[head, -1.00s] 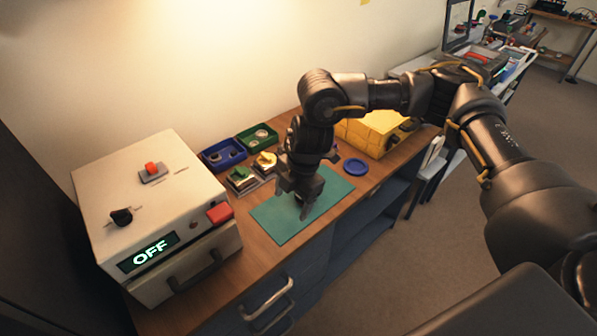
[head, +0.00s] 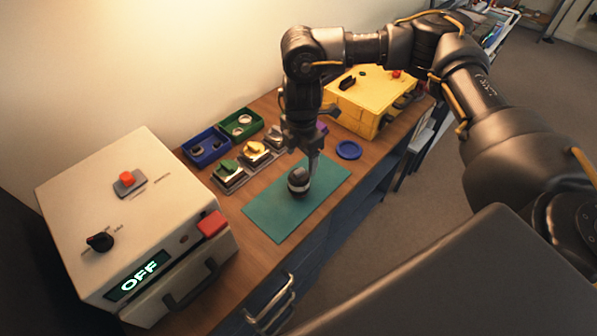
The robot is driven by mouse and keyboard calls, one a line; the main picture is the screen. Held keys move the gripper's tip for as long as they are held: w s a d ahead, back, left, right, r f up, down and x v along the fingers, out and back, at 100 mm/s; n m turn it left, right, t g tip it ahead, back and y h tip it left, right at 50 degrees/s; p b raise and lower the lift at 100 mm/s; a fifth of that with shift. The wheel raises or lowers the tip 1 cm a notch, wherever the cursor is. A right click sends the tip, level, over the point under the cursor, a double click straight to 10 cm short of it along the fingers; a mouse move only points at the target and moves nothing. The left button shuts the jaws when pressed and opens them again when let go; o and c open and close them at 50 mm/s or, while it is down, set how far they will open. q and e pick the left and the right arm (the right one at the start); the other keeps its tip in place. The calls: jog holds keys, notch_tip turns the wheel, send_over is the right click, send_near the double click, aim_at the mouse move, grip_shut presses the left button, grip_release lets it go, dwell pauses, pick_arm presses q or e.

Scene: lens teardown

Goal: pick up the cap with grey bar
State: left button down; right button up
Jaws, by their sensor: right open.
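A dark, rounded piece with a light grey band across it (head: 298,181) stands on the teal mat (head: 275,217). It looks like the cap with grey bar, though it is too small to be sure. My right gripper (head: 312,170) points down just behind and to the right of this piece. It is open, with its fingers close to the piece; I cannot tell whether they touch it. Part of the gripper is hard to make out at this size. My left gripper is not in view.
A white box reading OFF (head: 135,205) stands at left. Behind the mat are a blue tray (head: 207,159), a green tray (head: 222,130) and small fixtures (head: 229,179). A yellow case (head: 365,95) and a blue disc (head: 348,150) lie right. The mat's front is clear.

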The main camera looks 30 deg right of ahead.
aim_at(300, 170)
jog(key=shift+s+f, duration=0.1)
jog(key=shift+s, duration=0.05)
jog(key=shift+f, duration=0.3)
jog(key=f, duration=0.1)
jog(key=f+p, duration=0.1)
jog(key=f, duration=0.1)
jog(key=shift+w+a+f, duration=0.1)
jog(key=shift+w+f, duration=0.1)
jog(key=shift+f, duration=0.55)
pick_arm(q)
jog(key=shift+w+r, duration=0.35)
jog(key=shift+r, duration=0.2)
pick_arm(e)
jog(key=c, duration=1)
